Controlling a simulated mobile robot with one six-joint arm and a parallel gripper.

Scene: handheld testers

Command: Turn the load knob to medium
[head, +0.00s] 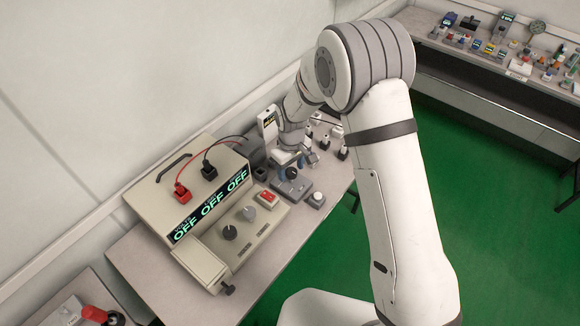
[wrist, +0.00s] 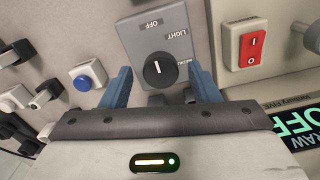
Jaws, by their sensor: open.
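The load knob (wrist: 158,69) is a dark round knob with a short white line, on a grey plate (wrist: 125,28) lettered OFF, LIGHT and, partly hidden, MEDIUM. The line runs roughly up the picture, nearest the OFF label, though its pointing end is hard to tell. My gripper (wrist: 160,88) is open, with one blue finger on each side of the knob and a gap to it on both sides. In the head view my gripper (head: 284,174) is low over the bench beside the grey knob box (head: 292,190); the knob itself is hidden there.
A red rocker switch (wrist: 252,47) is right of the plate, and a blue button (wrist: 83,83) is left. The beige power unit (head: 150,196) has displays reading OFF, two knobs and red and black leads. Several small items stand behind my gripper on the bench (head: 150,280).

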